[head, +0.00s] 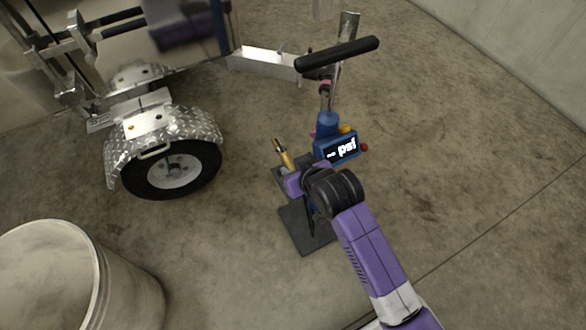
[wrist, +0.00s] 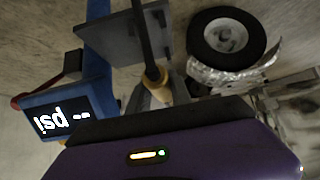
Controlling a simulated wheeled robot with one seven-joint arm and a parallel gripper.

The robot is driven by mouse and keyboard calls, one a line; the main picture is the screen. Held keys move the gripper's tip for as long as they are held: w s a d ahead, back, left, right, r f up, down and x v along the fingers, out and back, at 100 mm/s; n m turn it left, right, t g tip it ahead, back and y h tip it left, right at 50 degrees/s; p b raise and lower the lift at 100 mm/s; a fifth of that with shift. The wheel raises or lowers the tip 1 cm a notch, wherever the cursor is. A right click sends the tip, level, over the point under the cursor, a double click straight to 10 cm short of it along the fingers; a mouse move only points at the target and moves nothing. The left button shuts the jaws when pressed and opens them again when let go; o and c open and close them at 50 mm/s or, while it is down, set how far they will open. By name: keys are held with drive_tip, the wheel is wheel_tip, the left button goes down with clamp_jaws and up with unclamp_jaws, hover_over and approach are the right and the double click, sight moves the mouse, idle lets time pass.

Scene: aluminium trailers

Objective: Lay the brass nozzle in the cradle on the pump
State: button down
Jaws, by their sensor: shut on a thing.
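The brass nozzle (head: 284,155) stands tilted out of my gripper (head: 289,178), left of the pump's display. My gripper is shut on it. In the wrist view the nozzle's brass part (wrist: 157,86) shows between my fingers (wrist: 165,92), with a black hose (wrist: 141,30) running from it. The pump (head: 326,124) has a blue body, a black handle and a lit "psi" display (head: 342,149); the display shows inverted in the wrist view (wrist: 57,113). No cradle is clearly visible in the head view.
The pump's dark foot plate (head: 303,232) lies on the concrete floor. A trailer wheel (head: 172,170) under a silver fender stands to the left. A pale drum (head: 60,275) is at lower left. The floor to the right is clear up to a wall (head: 520,40).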

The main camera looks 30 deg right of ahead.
drive_tip(key=shift+f+b, duration=2.3)
drive_tip(key=shift+f, duration=1.1)
drive_tip(key=shift+s+f, duration=0.15)
drive_tip(key=shift+f, duration=0.35)
drive_tip(key=c, duration=1.1)
unclamp_jaws()
drive_tip(key=shift+s+f, duration=0.1)
drive_tip(key=p+v, duration=0.1)
drive_tip(key=v, duration=0.1)
drive_tip(key=p+v, duration=0.1)
drive_tip(key=v, duration=0.2)
drive_tip(key=w+r+p+v, duration=0.1)
drive_tip(key=v, duration=0.2)
drive_tip(key=shift+r, duration=0.15)
